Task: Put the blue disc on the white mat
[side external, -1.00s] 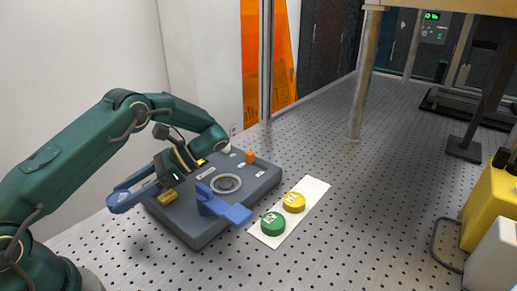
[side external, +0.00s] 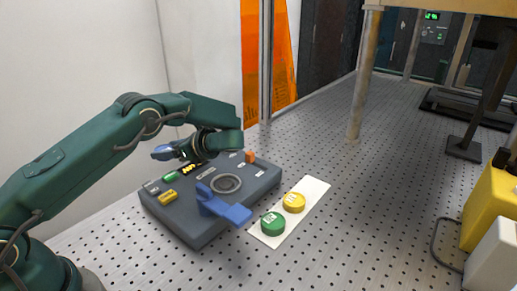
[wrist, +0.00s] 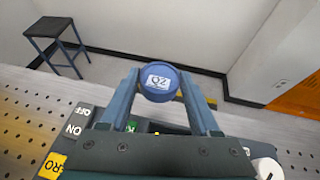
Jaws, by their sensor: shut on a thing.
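The blue disc (wrist: 159,82) carries a white label reading QZ and is held between the fingertips of my gripper (wrist: 160,88) in the wrist view. In the side view my gripper (side external: 165,152) is raised above the far left part of the grey instrument, with its fingers pointing left; the disc is hard to tell from the blue fingers there. The white mat (side external: 316,188) lies on the table to the right of the instrument. A green disc (side external: 272,223) and a yellow disc (side external: 294,202) rest on it. My gripper is well away from the mat.
The grey instrument (side external: 185,222) has a round ring seat (side external: 226,183), a blue lever (side external: 222,206) and an orange knob (side external: 250,156). A yellow container (side external: 490,205) stands at the right. The perforated table right of the mat is clear. A stool (wrist: 52,40) stands beyond the table.

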